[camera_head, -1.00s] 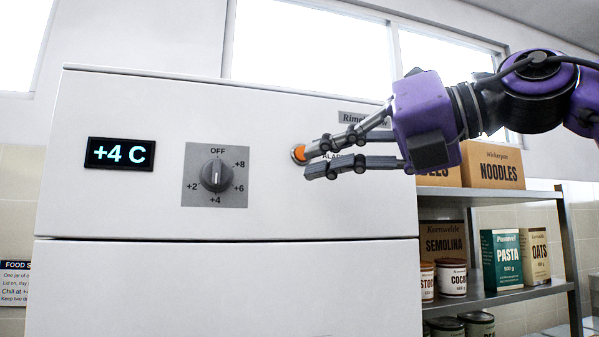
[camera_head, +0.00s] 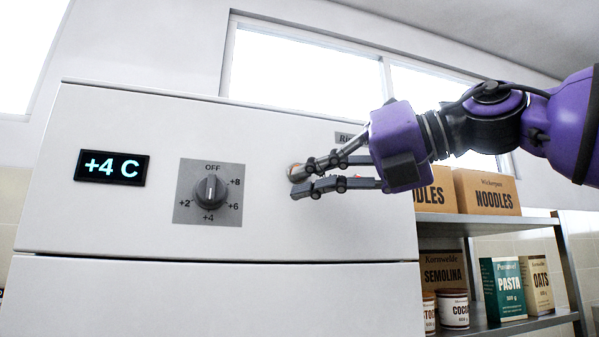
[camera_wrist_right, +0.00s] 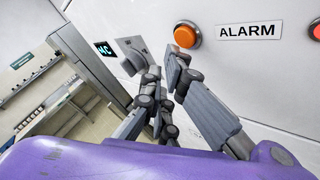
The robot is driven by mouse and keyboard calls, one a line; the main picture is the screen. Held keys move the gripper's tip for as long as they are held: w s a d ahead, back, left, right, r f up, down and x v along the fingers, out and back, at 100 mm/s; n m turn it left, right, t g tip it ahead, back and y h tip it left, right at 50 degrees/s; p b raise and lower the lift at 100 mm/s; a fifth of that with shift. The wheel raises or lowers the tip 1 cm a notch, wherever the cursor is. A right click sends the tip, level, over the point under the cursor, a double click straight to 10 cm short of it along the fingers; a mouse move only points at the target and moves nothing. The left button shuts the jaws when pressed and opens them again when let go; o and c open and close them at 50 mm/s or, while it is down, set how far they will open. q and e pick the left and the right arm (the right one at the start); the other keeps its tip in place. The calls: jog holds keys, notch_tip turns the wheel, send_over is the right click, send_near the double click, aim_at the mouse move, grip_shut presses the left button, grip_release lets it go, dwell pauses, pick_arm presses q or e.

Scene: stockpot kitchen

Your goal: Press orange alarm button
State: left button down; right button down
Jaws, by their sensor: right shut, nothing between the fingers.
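The orange alarm button (camera_wrist_right: 187,35) is a round orange cap in a ring on the white front panel (camera_head: 330,225). In the right wrist view it shows whole, left of the ALARM label (camera_wrist_right: 248,31). My right gripper (camera_head: 293,181) is at the button in the head view, and its fingers hide most of it. In the right wrist view the fingertips (camera_wrist_right: 165,68) are close together, empty, and just below the button in the picture. I cannot tell whether a finger touches it. My left gripper is in neither view.
On the same panel are a temperature display (camera_head: 112,167) reading +4 C and a grey dial (camera_head: 210,188). At right stands a metal shelf (camera_head: 490,220) with a NOODLES box (camera_head: 487,195), a PASTA box (camera_head: 503,290) and jars. A small red part (camera_wrist_right: 315,31) shows right of the label.

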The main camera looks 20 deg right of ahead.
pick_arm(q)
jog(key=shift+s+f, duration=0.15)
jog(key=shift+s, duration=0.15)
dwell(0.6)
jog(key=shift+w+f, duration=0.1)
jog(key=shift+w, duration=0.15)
pick_arm(e)
jog(key=shift+w, duration=0.45)
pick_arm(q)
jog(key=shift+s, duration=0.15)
pick_arm(e)
jog(key=shift+w, duration=0.1)
